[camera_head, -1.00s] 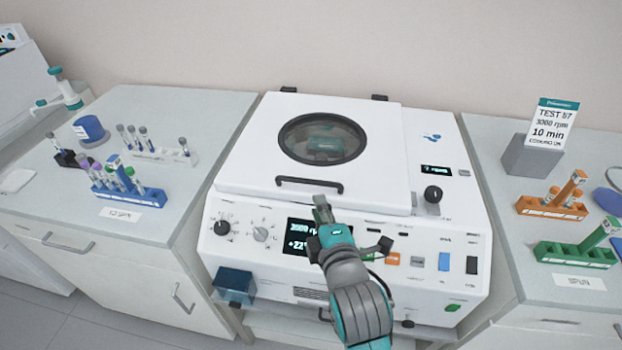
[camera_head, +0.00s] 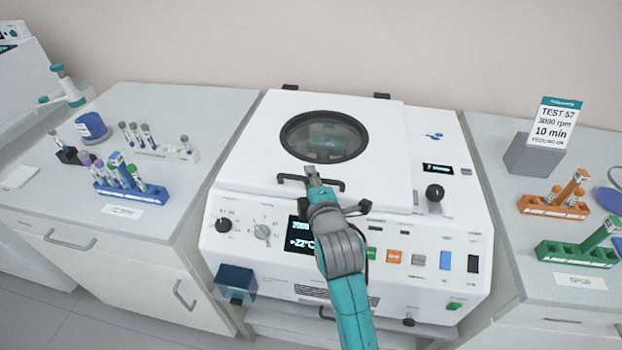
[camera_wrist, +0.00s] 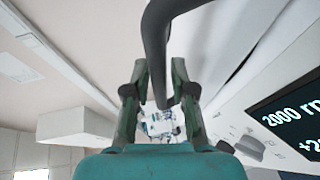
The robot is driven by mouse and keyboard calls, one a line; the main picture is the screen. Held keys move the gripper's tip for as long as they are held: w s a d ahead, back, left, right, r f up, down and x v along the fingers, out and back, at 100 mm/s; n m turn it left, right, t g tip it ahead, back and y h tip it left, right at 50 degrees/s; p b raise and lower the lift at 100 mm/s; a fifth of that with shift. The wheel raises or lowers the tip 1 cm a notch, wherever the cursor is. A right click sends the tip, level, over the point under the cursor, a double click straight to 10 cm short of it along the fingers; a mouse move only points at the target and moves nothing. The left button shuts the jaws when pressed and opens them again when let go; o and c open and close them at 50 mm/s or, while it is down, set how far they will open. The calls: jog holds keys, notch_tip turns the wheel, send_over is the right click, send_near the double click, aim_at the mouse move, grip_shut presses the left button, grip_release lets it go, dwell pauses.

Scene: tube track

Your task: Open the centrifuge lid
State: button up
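The white centrifuge (camera_head: 450,210) stands in the middle of the head view. Its lid (camera_head: 250,165), with a round window (camera_head: 323,137), lies flat and closed. The black bar handle (camera_head: 290,179) is on the lid's front edge. My gripper (camera_head: 312,172) is at the handle, its fingertips over the bar's middle part. In the wrist view the dark handle (camera_wrist: 156,40) runs between the two fingertips of my gripper (camera_wrist: 158,68). The fingers stand apart, with thin gaps beside the bar; firm contact is not visible. My gripper hides part of the handle in the head view.
The front panel has knobs (camera_head: 262,232), a display (camera_head: 298,238) and coloured switches. The left counter holds tube racks (camera_head: 130,191) and a blue-capped container (camera_head: 91,127). The right counter holds orange (camera_head: 553,208) and green racks (camera_head: 575,254) and a sign (camera_head: 553,122).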

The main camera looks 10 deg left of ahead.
grip_shut()
jog(key=shift+r, duration=0.1)
